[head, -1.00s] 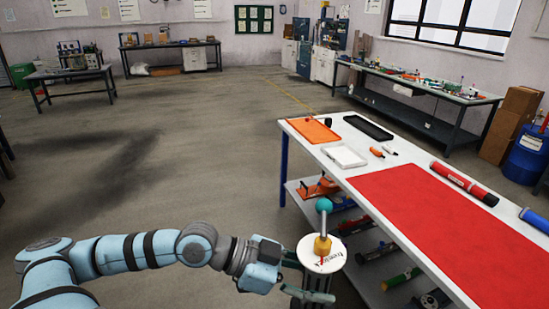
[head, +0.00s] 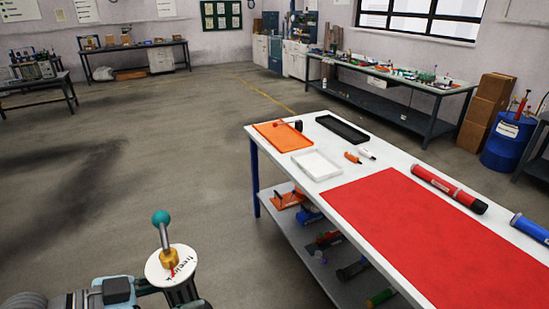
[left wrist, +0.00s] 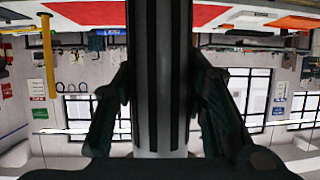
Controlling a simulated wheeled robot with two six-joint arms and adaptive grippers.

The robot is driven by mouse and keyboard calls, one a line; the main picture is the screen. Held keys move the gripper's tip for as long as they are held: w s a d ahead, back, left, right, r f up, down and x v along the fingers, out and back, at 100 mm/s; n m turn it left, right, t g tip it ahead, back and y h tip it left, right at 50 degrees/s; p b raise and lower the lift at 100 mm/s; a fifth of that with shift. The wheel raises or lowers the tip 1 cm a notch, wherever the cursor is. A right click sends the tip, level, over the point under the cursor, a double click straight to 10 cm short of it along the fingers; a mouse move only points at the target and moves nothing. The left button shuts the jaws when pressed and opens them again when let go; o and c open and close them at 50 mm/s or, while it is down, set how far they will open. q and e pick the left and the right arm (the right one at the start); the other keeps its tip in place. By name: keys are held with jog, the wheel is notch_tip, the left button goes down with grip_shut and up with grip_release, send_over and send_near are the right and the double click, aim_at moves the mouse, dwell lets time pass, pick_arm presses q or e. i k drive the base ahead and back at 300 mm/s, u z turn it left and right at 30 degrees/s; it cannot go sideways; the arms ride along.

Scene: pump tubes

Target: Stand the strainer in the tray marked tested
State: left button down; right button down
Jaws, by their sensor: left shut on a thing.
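My left gripper (head: 184,296) is at the bottom left of the head view, left of the table and clear of it. It is shut on an upright pump tube with a white lettered round cap (head: 159,266), a brass collar and a rod with a teal ball. In the left wrist view the grey, dark-striped tube (left wrist: 158,80) stands between the fingers. An orange tray (head: 270,130), a white tray (head: 298,167) and a black tray (head: 355,137) lie at the table's far end. Their markings are not legible. I cannot tell which thing is the strainer. My right gripper is not in view.
The white table (head: 400,275) carries a red mat (head: 400,225), a red tube (head: 445,187) and a blue tube (head: 532,228). Small orange (head: 352,158) and white (head: 367,153) parts lie near the trays. The lower shelf (head: 285,230) holds several things. Floor left of the table is clear.

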aim_at(316, 166)
jog(key=u, duration=0.2)
jog(key=i, duration=0.95)
jog(key=z, duration=0.8)
jog(key=i, duration=1)
jog(key=z, duration=0.8)
